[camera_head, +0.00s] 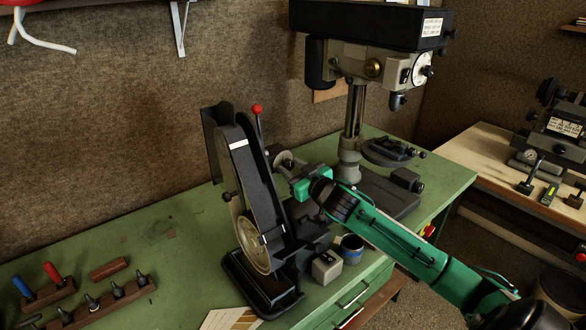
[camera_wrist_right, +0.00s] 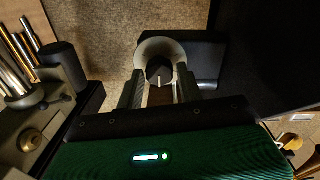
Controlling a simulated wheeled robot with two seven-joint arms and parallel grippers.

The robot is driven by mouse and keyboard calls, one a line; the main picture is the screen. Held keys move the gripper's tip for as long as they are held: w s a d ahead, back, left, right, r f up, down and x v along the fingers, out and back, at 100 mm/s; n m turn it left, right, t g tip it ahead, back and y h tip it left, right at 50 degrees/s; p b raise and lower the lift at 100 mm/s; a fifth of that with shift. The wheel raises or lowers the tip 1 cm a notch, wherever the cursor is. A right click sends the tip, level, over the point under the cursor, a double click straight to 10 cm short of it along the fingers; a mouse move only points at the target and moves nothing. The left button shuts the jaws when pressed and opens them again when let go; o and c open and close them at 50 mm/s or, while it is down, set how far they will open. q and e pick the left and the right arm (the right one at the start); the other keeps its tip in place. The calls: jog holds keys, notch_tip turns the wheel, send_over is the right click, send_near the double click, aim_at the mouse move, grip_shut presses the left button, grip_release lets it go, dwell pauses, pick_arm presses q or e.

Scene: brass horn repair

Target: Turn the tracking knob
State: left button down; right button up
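The tracking knob (camera_wrist_right: 160,70) is small, dark and round with a light pointer line. In the right wrist view it sits inside a pale grey ring (camera_wrist_right: 149,48) at top centre. My right gripper (camera_wrist_right: 160,84) is open, with its fingers pointing at the knob, one on each side. I cannot tell whether the fingertips reach around the knob or stop short, and I see no contact. In the head view the right gripper (camera_head: 288,166) is at the upper right side of the black belt sander (camera_head: 255,170), and its fingers hide the knob. My left gripper is not in view.
The drill press (camera_head: 354,120) stands behind the right arm. A grey block (camera_head: 326,267) and a blue-banded tin (camera_head: 351,249) sit below the arm near the bench's front edge. Tools in wooden racks (camera_head: 103,302) lie at left.

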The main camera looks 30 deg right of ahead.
jog(key=c, duration=0.5)
jog(key=shift+c, duration=0.2)
jog(key=shift+n, duration=3.1)
jog(key=o, duration=1)
jog(key=shift+c, duration=0.2)
